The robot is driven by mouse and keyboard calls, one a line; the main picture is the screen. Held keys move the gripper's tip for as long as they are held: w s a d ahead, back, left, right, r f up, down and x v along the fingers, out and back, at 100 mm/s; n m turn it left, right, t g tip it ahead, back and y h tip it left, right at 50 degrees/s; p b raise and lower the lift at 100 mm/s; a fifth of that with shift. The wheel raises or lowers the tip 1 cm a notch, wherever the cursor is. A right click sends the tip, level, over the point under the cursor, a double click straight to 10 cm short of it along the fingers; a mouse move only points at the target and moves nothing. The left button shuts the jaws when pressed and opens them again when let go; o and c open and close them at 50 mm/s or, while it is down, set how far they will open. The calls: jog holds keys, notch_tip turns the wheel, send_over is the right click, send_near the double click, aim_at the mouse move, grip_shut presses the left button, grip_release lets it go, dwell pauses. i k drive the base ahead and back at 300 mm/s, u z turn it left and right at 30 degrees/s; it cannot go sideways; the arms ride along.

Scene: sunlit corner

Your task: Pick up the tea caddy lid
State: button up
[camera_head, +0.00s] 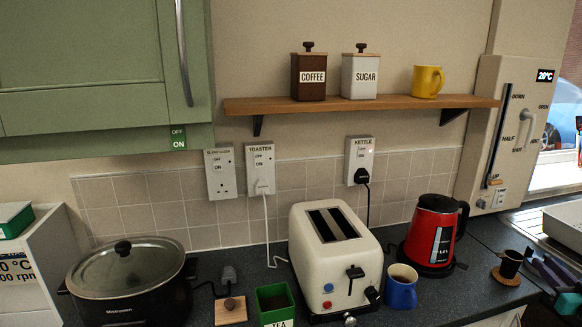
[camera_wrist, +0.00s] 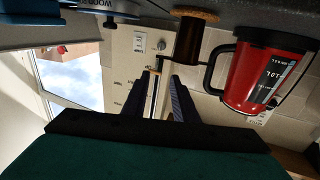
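The tea caddy lid (camera_head: 229,311) is a square light-wood lid with a dark round knob. It lies on the dark worktop between the slow cooker and the green tea caddy (camera_head: 277,317), which stands open at the bottom edge of the head view. My gripper (camera_head: 545,270) is at the far right of the head view, beside the dark cup and far from the lid. In the wrist view, its two dark fingers (camera_wrist: 161,88) are apart with nothing seen between them. The lid does not show in the wrist view.
A slow cooker (camera_head: 128,280), cream toaster (camera_head: 335,257), blue mug (camera_head: 401,287) and red kettle (camera_head: 433,232) stand along the worktop. A dark cup (camera_head: 510,262) sits on a cork coaster (camera_head: 505,277). Coffee (camera_head: 309,78) and sugar (camera_head: 360,78) caddies stand on the shelf (camera_head: 400,103).

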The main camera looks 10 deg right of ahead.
aim_at(231, 310)
jog(key=k, duration=1)
